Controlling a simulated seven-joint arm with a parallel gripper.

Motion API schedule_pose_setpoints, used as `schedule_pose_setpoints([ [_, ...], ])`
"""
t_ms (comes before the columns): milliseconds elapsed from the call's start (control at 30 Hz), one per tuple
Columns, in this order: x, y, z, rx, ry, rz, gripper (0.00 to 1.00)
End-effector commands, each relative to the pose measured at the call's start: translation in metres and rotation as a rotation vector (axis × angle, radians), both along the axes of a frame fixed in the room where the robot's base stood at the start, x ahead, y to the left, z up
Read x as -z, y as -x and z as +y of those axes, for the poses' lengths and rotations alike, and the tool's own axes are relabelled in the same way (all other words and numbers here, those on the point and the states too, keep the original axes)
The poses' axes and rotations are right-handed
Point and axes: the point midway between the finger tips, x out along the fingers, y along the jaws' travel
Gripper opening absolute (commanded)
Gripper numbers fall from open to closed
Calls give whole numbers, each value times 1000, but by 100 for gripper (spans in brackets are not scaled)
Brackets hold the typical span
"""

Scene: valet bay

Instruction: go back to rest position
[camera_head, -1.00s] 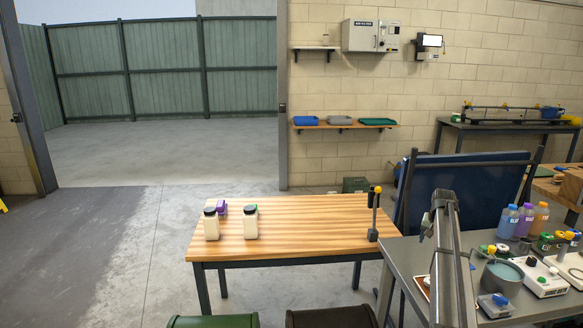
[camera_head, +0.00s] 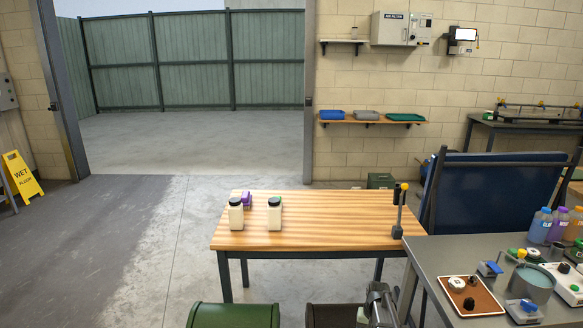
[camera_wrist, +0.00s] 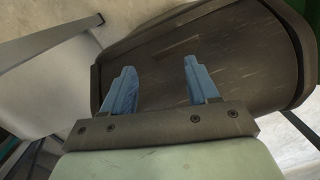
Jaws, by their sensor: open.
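My gripper (camera_wrist: 158,85) shows in the wrist view with its two blue fingers spread apart and nothing between them. It points at a dark brown bin (camera_wrist: 190,65), which fills much of that view; any gap between fingers and bin is hard to judge. In the head view my arm shows at the bottom, in front of the dark bin (camera_head: 335,316) and left of the grey table; the fingers are not visible there.
A wooden table (camera_head: 330,215) bears two white bottles with black caps (camera_head: 236,214) (camera_head: 274,214), a purple item (camera_head: 246,199) and a stand (camera_head: 399,211). A green bin (camera_head: 233,315) is beside the dark one. The grey table (camera_head: 450,262) at right holds a tray (camera_head: 469,297) and several bottles.

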Motion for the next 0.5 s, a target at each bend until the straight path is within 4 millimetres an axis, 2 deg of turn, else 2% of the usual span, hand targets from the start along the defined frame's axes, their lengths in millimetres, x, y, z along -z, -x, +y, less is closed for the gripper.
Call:
schedule_pose_setpoints([
  [33, 15, 23, 8, -10, -1, 24, 59],
  [200, 59, 83, 29, -42, -5, 94, 59],
  [500, 118, 196, 59, -98, -7, 220, 59],
])
